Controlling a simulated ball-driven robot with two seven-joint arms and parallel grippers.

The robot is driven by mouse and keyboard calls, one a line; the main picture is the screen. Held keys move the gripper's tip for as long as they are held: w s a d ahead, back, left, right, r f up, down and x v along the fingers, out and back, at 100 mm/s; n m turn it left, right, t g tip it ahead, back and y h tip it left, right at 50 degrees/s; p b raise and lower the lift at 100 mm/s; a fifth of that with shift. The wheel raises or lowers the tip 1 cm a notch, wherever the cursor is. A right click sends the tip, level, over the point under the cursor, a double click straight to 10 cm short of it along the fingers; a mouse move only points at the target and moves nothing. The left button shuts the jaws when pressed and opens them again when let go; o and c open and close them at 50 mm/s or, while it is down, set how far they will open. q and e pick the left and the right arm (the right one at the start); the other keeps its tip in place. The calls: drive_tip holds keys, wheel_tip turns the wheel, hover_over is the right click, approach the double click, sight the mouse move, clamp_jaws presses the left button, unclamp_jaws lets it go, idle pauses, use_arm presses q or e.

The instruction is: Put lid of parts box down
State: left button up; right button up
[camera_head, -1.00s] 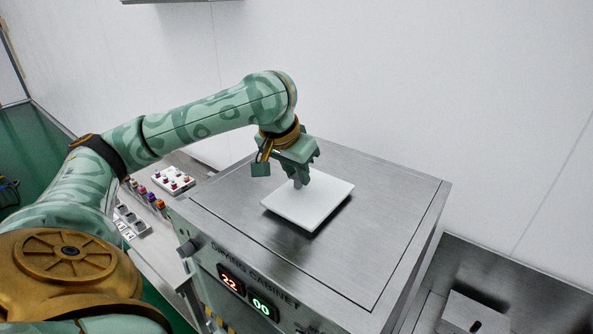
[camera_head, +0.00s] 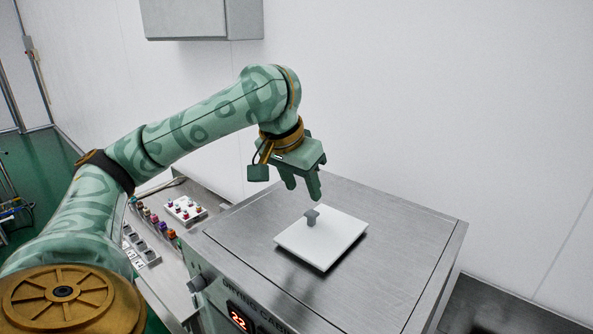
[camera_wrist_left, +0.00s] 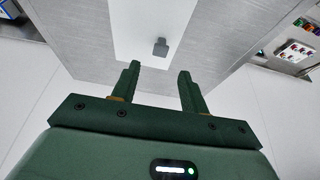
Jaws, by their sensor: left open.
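The lid (camera_head: 333,244) is a flat white square plate with a small grey knob (camera_head: 311,217). It lies flat on the metal top of the drying cabinet (camera_head: 400,225). The lid also shows in the left wrist view (camera_wrist_left: 135,30), with its knob (camera_wrist_left: 161,47) beyond the fingertips. My left gripper (camera_head: 303,195) is open and empty, above the knob and apart from it. In the left wrist view the two fingers (camera_wrist_left: 158,72) stand apart with nothing between them. My right gripper does not show.
Left of the cabinet, a bench (camera_head: 180,270) holds a white tray (camera_head: 186,211) with small coloured parts and a row of coloured items. A grey box (camera_head: 200,18) hangs on the back wall. The cabinet top around the lid is clear.

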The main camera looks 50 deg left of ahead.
use_arm(q)
drive_tip(key=v, duration=0.4)
drive_tip(key=shift+r, duration=0.1)
idle(0.5)
